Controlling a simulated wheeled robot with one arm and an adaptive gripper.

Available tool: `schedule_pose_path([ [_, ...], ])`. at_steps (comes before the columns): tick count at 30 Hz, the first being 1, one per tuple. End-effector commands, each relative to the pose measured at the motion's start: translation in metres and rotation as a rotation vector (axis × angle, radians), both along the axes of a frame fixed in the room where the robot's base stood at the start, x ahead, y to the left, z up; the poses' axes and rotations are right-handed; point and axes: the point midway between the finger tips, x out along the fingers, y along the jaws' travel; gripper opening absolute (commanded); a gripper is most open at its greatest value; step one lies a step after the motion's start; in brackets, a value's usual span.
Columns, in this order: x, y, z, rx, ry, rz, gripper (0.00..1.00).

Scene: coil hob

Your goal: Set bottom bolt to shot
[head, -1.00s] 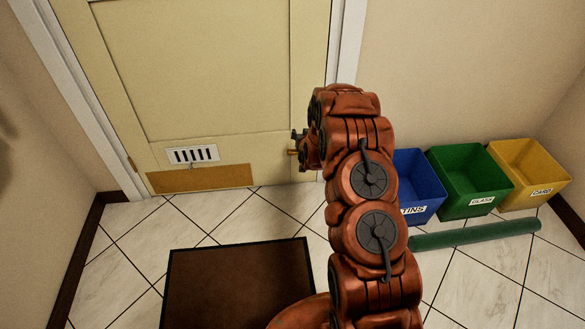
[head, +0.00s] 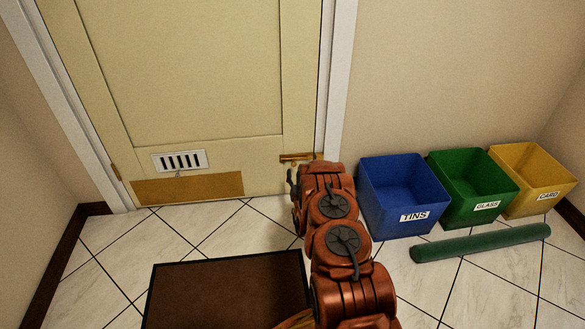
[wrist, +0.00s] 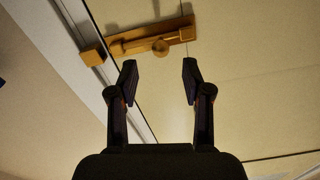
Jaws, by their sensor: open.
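The bottom bolt (head: 297,157) is a brass bolt low on the cream door, at its right edge in the head view. In the wrist view the bolt (wrist: 135,40) has a long backplate, a bar and a round knob (wrist: 161,46). A square brass keeper (wrist: 92,55) sits on the white frame to the left. The bar's end appears apart from the keeper, with a small gap. My gripper (wrist: 158,80) is open and empty, its two fingers pointing toward the bolt with the knob between their lines, apart from it. In the head view my arm hides most of the gripper.
A blue bin (head: 400,195), a green bin (head: 470,185) and a yellow bin (head: 530,180) stand right of the door. A green roll (head: 480,243) lies before them. A dark mat (head: 225,290) lies on the tiles. The door has a vent (head: 180,161) and brass kickplate (head: 187,189).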

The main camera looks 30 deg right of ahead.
Motion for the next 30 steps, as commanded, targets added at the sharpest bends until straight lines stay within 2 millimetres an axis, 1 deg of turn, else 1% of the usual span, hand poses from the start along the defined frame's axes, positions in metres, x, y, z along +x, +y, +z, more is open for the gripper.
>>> schedule_pose_path([
  [9,0.038,-0.015,-0.002,-0.002,-0.003,0.001,0.49],
  [15,0.055,-0.022,-0.001,-0.002,-0.002,0.002,0.49],
  [21,0.062,-0.025,0.0,-0.001,0.001,0.001,0.49],
  [30,0.063,-0.026,0.0,0.001,0.002,0.001,0.49],
])
